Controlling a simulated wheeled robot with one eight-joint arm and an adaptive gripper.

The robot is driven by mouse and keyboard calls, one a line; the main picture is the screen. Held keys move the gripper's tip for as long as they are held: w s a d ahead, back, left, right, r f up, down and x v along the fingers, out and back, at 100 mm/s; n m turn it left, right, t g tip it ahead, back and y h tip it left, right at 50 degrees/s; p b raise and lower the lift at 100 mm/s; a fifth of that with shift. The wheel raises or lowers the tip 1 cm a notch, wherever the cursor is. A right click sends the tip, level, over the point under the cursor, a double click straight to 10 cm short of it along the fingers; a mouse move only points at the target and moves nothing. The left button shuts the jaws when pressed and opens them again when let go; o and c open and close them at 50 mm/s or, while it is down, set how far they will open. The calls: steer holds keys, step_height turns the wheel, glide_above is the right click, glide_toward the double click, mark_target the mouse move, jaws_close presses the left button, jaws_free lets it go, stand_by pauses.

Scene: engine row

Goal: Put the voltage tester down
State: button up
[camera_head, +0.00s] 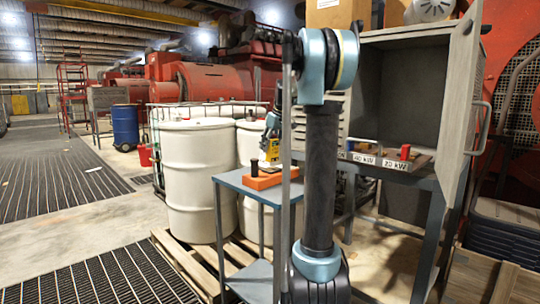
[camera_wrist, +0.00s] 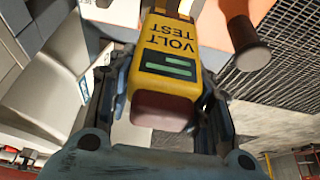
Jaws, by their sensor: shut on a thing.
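The voltage tester (camera_wrist: 168,62) is a yellow block with a dark reddish end, a small green display and the words VOLT TEST. My gripper (camera_wrist: 165,85) is shut on it, one finger along each side. In the head view the tester (camera_head: 273,148) is upright in my gripper (camera_head: 272,128), just above an orange tray (camera_head: 264,182) on a small blue-grey table (camera_head: 232,179). I cannot tell whether its lower end touches the tray or table. A dark round-headed peg (camera_head: 254,168) stands at the tray's left; it also shows in the wrist view (camera_wrist: 243,45).
White drums (camera_head: 197,180) on a wooden pallet (camera_head: 180,262) stand left of the small table. A grey open cabinet (camera_head: 400,85) is at right, above a bench with kW labels (camera_head: 394,164) and a red knob (camera_head: 405,152). Free floor (camera_head: 75,215) lies at left.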

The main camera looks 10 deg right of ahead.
mark_target(274, 136)
steer(key=shift+f, duration=1.75)
steer(key=o, duration=1.2)
steer(key=shift+a, duration=0.1)
steer(key=v, duration=1.2)
steer(key=s+f+m+h, duration=0.1)
steer(key=s+f+m, duration=0.2)
steer(key=s+f, duration=1.4)
steer(key=s+a+f+m+g+h, duration=0.1)
steer(key=s+f+m, duration=0.3)
steer(key=s+f, duration=1.3)
steer(key=s, duration=0.7)
steer(key=shift+s+f+h, duration=0.2)
steer(key=shift+s+h, duration=0.1)
steer(key=shift+s, duration=0.1)
